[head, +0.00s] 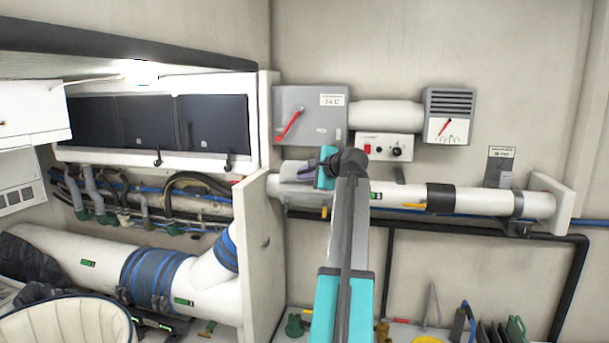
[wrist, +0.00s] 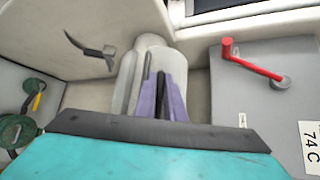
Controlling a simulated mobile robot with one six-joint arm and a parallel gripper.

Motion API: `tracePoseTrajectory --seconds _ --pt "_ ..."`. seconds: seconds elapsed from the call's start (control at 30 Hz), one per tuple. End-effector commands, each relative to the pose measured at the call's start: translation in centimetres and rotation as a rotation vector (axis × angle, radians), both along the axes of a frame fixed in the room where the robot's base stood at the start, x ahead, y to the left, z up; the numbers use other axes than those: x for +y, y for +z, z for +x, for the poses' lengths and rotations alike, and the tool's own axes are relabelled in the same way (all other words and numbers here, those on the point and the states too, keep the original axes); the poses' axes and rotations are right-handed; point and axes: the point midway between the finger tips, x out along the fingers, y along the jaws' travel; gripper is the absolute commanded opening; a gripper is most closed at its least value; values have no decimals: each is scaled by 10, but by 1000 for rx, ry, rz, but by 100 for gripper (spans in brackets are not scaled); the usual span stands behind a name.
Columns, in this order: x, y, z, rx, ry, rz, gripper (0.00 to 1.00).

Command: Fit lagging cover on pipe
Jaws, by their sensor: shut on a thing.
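A white pipe (head: 482,201) runs across the wall from a pale panel at the left to a bracket at the right. A grey-lavender cover piece (head: 296,172) is at the pipe's left end, against or just in front of it; seating cannot be told. My gripper (head: 312,172) is shut on this cover, and my arm hides part of the pipe behind it. In the wrist view, lavender parts (wrist: 174,101) stand at a dark finger (wrist: 161,95), with a pale rounded surface (wrist: 150,52) beyond. The far side of the cover is hidden.
A grey box with a red lever (head: 290,125) and a switch panel (head: 385,147) sit closely above the pipe. A pale upright panel (head: 257,250) closes the left side. A black conduit (head: 450,227) runs below. Tools lie on the bench at lower right.

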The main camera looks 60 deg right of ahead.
Motion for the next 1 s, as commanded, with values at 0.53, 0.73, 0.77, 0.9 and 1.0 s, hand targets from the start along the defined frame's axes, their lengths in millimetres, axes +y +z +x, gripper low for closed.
tracePoseTrajectory --seconds 0.53,0.73,0.77,0.9,1.0 --pt "0 -4 0 -2 -1 -2 0" --pt "0 -6 0 -2 -1 -2 0" --pt "0 -7 0 -2 -1 -2 0" --pt "0 -8 0 -2 -1 -2 0" --pt "0 -10 0 -2 -1 -2 0"
